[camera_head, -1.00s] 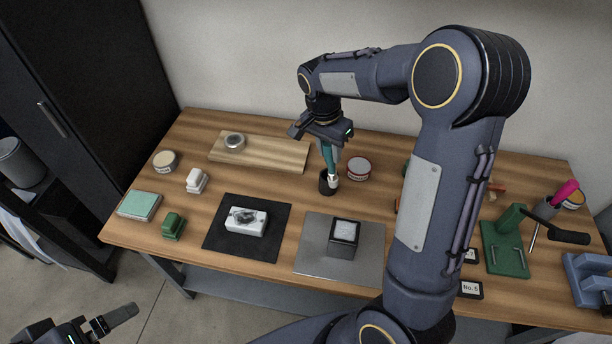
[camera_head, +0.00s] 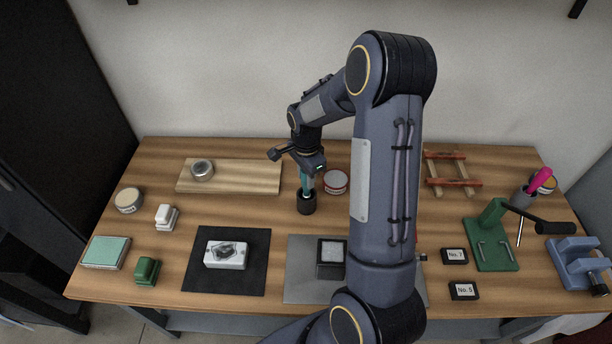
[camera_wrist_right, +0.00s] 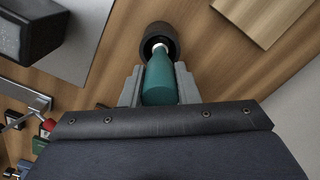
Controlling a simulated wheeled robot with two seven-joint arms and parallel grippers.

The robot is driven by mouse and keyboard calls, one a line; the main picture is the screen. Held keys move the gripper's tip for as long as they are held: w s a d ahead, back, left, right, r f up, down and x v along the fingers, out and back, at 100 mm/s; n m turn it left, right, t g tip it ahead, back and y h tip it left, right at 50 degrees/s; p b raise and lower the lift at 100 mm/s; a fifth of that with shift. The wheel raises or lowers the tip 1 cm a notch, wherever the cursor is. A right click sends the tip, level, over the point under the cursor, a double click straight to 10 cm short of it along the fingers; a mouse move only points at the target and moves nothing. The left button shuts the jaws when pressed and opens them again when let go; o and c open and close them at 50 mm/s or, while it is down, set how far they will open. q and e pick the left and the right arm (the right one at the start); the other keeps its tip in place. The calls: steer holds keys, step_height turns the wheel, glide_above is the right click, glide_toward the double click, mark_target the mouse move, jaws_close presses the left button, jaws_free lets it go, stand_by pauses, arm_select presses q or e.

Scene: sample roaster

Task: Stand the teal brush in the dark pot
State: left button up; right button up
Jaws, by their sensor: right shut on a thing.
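The teal brush (camera_head: 305,181) is held upright in my right gripper (camera_head: 305,170), just behind the middle of the table. The dark pot (camera_head: 306,204) stands on the wood directly below it. In the right wrist view the brush's teal handle (camera_wrist_right: 160,78) lies between the two fingers, and its pale lower end reaches into the mouth of the pot (camera_wrist_right: 158,36). The bristles are hidden inside the pot. I cannot tell whether they touch its bottom. My left gripper is out of view.
A red-rimmed tin (camera_head: 336,182) stands close to the pot on the right. A wooden board (camera_head: 245,178) lies behind left. A black mat (camera_head: 226,285) and a grey plate (camera_head: 303,266) lie in front. Bare wood shows left of the pot.

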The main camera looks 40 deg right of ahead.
steer(key=shift+f, duration=0.3)
steer(key=shift+f, duration=0.15)
steer(key=o, duration=1)
